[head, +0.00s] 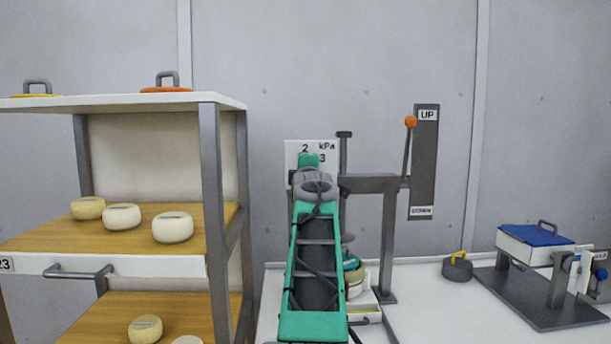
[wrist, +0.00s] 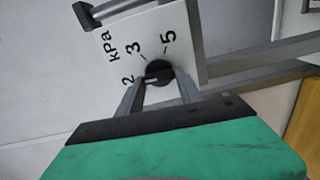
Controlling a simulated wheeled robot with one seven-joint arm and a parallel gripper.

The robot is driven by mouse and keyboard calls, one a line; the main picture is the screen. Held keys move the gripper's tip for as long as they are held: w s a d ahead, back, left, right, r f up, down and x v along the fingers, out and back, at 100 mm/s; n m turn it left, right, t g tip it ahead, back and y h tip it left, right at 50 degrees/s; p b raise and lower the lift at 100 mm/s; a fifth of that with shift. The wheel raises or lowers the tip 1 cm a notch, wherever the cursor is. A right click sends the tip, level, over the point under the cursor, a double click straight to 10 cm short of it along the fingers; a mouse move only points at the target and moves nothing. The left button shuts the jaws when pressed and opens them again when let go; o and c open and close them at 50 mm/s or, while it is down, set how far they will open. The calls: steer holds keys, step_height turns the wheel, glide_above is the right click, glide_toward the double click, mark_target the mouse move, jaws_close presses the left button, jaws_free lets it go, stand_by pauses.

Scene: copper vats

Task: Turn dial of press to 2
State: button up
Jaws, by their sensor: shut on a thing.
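In the wrist view the panel (wrist: 185,25) appears turned and shows 2, 3 and 5. The round black dial (wrist: 160,70) has a pale mark on its lower left, which appears to point toward the 2. My gripper (wrist: 159,76) is shut on the dial, one finger on each side. In the head view my arm hides the dial and the gripper.
A lever with an orange knob (head: 410,122) is at the UP end of its plate (head: 424,165). A shelf rack (head: 209,150) with cheeses stands at left. A black weight (head: 457,268) and a blue-lidded device (head: 535,240) are on the table at right.

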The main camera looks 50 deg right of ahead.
steer(key=shift+n, duration=0.4)
steer(key=o, duration=1.4)
steer(key=b+v, duration=0.2)
steer(key=v, duration=0.5)
steer(key=shift+s+a, duration=0.25)
steer(key=shift+a, duration=0.05)
